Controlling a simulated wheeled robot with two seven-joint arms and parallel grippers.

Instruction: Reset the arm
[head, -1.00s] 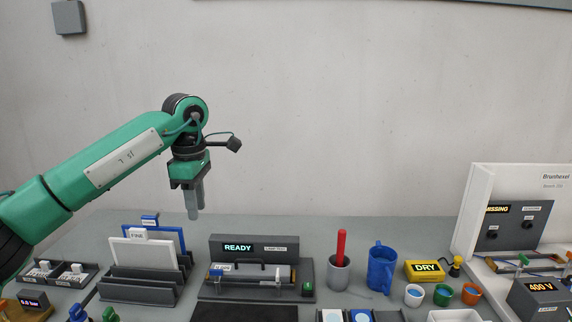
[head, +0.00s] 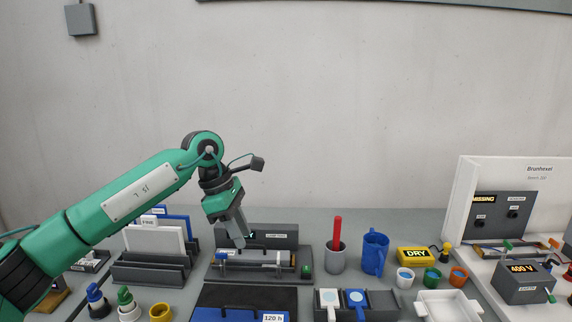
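My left arm comes in from the left in the head view. My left gripper (head: 241,243) points down and slightly right. Whether the fingertips touch the unit cannot be told. My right gripper is not in view.
A rack (head: 150,272) with white and blue plates stands left of the unit. A grey cup (head: 336,262) with a red rod, a blue mug (head: 375,255) and a yellow DRY box (head: 417,257) stand to the right. A white tray (head: 447,307) lies in front.

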